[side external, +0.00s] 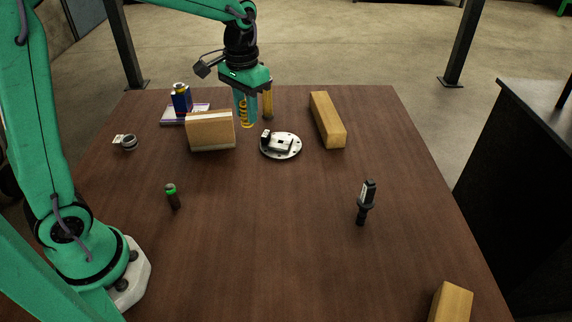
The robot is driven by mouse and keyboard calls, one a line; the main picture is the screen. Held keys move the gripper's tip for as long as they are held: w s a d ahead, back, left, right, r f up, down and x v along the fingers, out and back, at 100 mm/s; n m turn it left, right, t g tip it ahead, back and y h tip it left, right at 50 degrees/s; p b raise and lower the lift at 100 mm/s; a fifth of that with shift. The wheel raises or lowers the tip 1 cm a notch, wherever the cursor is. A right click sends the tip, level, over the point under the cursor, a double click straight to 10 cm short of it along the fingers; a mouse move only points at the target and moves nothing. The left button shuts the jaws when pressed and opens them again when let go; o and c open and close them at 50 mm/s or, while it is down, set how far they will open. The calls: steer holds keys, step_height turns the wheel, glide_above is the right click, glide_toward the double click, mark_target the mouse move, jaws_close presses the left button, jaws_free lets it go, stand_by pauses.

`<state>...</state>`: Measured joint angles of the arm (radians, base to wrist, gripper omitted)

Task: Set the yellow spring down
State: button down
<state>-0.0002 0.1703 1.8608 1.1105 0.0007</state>
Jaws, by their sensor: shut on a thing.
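The yellow spring (247,113) is in the side external view, upright below my wrist near the back of the table. My gripper (246,106) is shut on it, and a teal finger covers part of its coils. The spring's lower end shows just past the fingertips. I cannot tell whether it touches the table or hangs a little above it.
A tan block (211,131) stands left of the gripper. A round metal flange (281,146) lies in front, right. A brass-coloured upright piece (267,104) is close right. A long wooden block (327,120) lies farther right. The table's middle front is clear.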

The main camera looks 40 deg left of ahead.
steer(key=shift+d, duration=0.1)
steer(key=s+d+f+m, duration=0.6)
steer(key=s+d, duration=0.6)
steer(key=d, duration=0.1)
steer(key=shift+d+f, duration=0.15)
steer(key=shift+f, duration=0.05)
glide_above(249, 199)
step_height(249, 199, down, 7)
steer(key=shift+f, duration=2)
steer(key=shift+f, duration=0.1)
